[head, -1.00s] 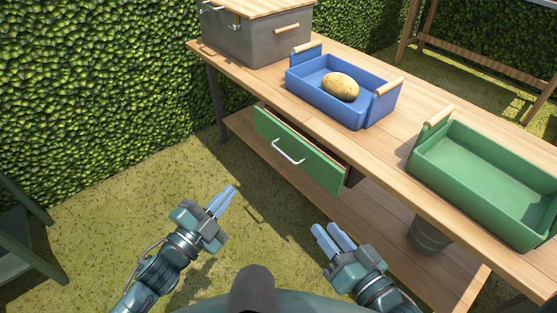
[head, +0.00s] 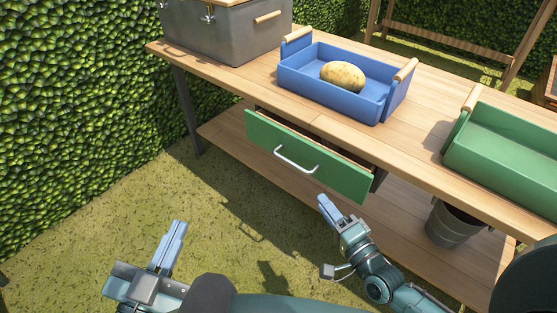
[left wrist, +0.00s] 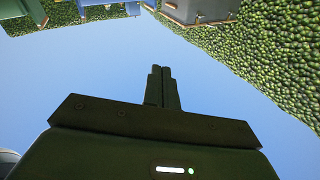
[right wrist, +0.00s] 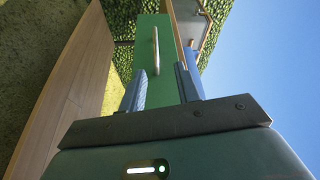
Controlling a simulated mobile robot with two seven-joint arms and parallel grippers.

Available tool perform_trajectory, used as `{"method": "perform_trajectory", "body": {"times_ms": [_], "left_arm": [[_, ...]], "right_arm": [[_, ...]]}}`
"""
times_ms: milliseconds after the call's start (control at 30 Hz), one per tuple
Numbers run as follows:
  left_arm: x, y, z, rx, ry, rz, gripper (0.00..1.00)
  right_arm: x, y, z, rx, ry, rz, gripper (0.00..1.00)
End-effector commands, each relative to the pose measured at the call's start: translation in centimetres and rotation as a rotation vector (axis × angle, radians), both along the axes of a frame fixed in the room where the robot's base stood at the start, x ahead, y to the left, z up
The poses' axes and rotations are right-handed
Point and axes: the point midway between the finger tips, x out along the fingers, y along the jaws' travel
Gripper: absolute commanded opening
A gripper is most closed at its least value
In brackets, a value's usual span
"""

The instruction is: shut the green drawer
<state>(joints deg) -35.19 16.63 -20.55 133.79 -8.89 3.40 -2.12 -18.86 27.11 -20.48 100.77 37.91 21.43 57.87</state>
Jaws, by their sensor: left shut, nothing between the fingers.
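The green drawer (head: 290,165) hangs under the wooden workbench and stands partly pulled out, with a gap behind its front. Its silver handle (head: 296,160) faces me. My right gripper (head: 324,200) is just in front of and below the right part of the drawer front, apparently apart from it. In the right wrist view its fingers (right wrist: 158,70) are open and empty, with the drawer front (right wrist: 153,95) and handle (right wrist: 155,48) beyond them. My left gripper (head: 177,226) is low over the grass at left, away from the drawer; its fingers (left wrist: 161,70) are shut and empty.
On the benchtop (head: 415,140) stand a blue crate (head: 340,101) with a potato (head: 343,76), a green crate (head: 510,165) and a grey box (head: 230,32). A dark bucket (head: 450,228) stands on the lower shelf (head: 240,145). Open grass lies before the bench.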

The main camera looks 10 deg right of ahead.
Motion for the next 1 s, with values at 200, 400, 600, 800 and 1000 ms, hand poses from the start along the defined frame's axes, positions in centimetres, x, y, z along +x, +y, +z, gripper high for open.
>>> {"method": "perform_trajectory", "body": {"times_ms": [200,400,600,800,1000], "left_arm": [[0.8,1.1,0.1,-0.050,0.006,0.001,0.00],[0.7,0.9,0.1,-0.064,0.003,-0.005,0.00],[0.7,0.7,-0.1,-0.092,0.002,-0.017,0.00],[0.8,0.6,-0.1,-0.120,0.002,-0.029,0.00],[0.8,0.5,0.0,-0.138,0.000,-0.034,0.00]], "right_arm": [[2.2,0.0,-1.2,0.054,0.002,-0.017,0.33],[4.3,0.5,-0.9,0.059,-0.004,-0.019,0.33],[8.4,1.6,-0.7,0.058,-0.004,-0.019,0.33],[12.0,2.7,-0.4,0.056,-0.002,-0.018,0.33],[14.1,3.3,-0.2,0.054,0.001,-0.018,0.33]]}}
